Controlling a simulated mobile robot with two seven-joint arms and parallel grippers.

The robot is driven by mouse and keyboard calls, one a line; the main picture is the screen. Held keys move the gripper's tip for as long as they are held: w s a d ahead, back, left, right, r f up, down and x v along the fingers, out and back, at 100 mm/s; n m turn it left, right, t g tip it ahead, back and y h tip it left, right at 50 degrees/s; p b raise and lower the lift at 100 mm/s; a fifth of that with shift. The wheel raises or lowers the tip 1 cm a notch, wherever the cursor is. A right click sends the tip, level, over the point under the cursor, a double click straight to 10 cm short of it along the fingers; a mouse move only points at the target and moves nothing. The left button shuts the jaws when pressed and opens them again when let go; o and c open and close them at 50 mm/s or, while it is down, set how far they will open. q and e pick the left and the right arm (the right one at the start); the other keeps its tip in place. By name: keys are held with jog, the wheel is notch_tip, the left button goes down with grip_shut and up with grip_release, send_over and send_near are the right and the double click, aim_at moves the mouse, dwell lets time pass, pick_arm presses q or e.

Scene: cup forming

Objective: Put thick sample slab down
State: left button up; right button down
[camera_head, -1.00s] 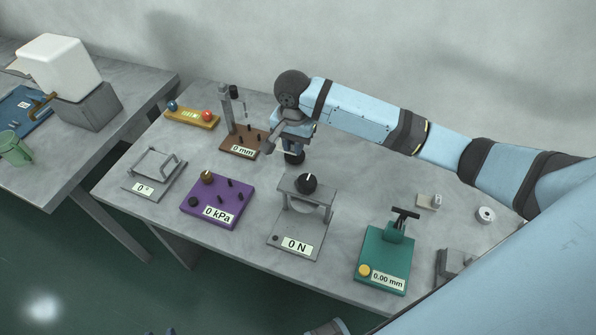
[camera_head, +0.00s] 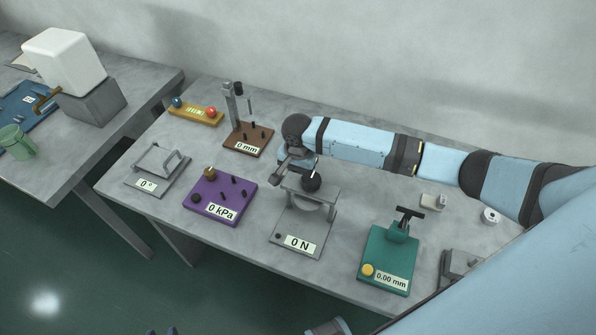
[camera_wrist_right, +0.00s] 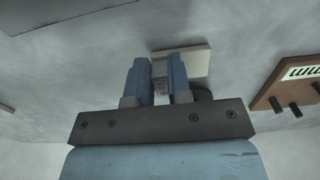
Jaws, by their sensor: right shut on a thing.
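My right gripper (camera_head: 296,172) is above the table, just behind the grey force stand marked 0 N (camera_head: 287,244). Its arm comes in from the right. In the right wrist view its two blue fingers (camera_wrist_right: 161,82) are shut on a pale slab (camera_wrist_right: 190,59), which sticks out beyond the fingertips. The slab is mostly hidden by the gripper in the head view, and I cannot tell whether it touches the table. Small blue tips at the bottom edge of the head view may be my left gripper (camera_head: 160,331); its jaws are not clear.
A brown 0 mm stand (camera_head: 247,147) stands behind left, a purple 0 kPa box (camera_head: 222,207) at left and a green 0.00 mm gauge (camera_head: 380,272) at right. A pale block (camera_head: 432,202) and a white roll (camera_head: 490,216) lie right. Table between them is clear.

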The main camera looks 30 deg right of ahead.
jog(key=shift+f, duration=0.1)
jog(key=c, duration=1.1)
grip_release()
jog(key=shift+o, duration=0.2)
